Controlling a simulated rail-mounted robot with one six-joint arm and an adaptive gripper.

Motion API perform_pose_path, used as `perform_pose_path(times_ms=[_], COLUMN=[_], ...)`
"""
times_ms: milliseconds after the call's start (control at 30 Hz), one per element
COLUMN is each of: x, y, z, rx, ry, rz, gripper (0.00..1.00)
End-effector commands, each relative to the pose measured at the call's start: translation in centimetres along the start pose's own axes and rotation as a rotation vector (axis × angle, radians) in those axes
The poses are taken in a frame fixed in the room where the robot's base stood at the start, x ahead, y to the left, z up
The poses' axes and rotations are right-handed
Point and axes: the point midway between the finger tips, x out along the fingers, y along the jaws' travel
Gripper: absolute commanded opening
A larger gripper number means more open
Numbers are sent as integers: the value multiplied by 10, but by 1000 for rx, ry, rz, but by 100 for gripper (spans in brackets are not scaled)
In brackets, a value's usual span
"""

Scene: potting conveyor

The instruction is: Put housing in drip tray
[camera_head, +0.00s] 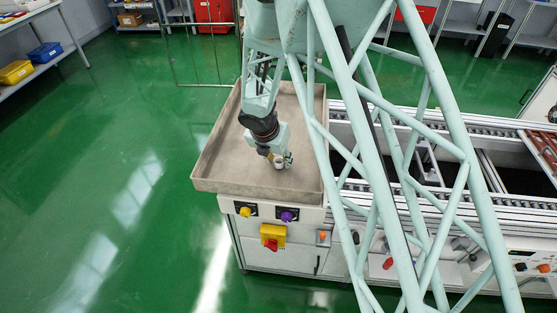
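The drip tray (218,165) is a large, shallow, beige-grey tray with raised walls at the left end of the conveyor bench. My gripper (280,160) points down inside the tray's outline, near its middle right. A small whitish housing (280,165) shows at my fingertips, low over or on the tray floor. The fingers are too small to tell whether they grip the housing or stand open beside it. I cannot tell whether the housing touches the tray floor.
The conveyor (430,115) runs right from the tray, partly hidden by my lattice arm structure. The bench front carries a yellow and red switch (272,236) and several knobs. Shelves with a yellow bin (15,72) stand at far left. Green floor left of the bench is clear.

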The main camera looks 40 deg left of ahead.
Motion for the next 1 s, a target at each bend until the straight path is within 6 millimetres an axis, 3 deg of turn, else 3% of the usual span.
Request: perform_pose_path(times_ms=[367,1000], x=[-14,-98], y=[1,0], z=[2,2], rx=[0,-1], ry=[-1,-1], rz=[1,1], gripper=[33,33])
